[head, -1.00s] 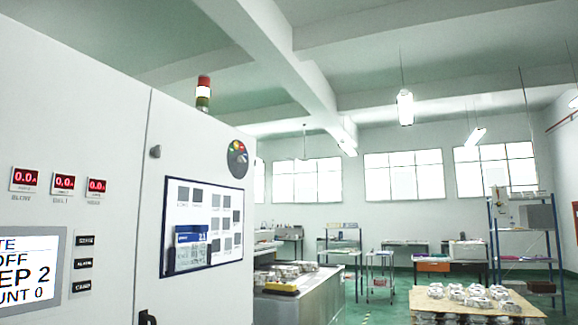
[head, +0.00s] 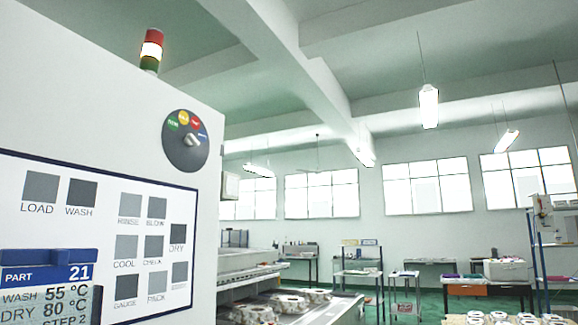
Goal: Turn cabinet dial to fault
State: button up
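The cabinet dial (head: 179,152) is a dark round plate near the upper right edge of the white cabinet face. My gripper is not in view, and nothing touches the dial.
A blue-framed board (head: 105,176) with grey squares is on the cabinet below the dial, with a blue-topped card (head: 48,274) at its left. A signal tower (head: 151,50) stands on top. Castings (head: 290,300) lie on a bench beyond the cabinet's right edge.

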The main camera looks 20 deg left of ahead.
aim_at(190, 140)
jog(key=u, duration=0.55)
jog(key=i, duration=1.2)
jog(key=u, duration=1)
jog(key=k, duration=0.75)
jog(key=u, duration=0.15)
jog(key=i, duration=0.9)
jog(key=z, duration=0.05)
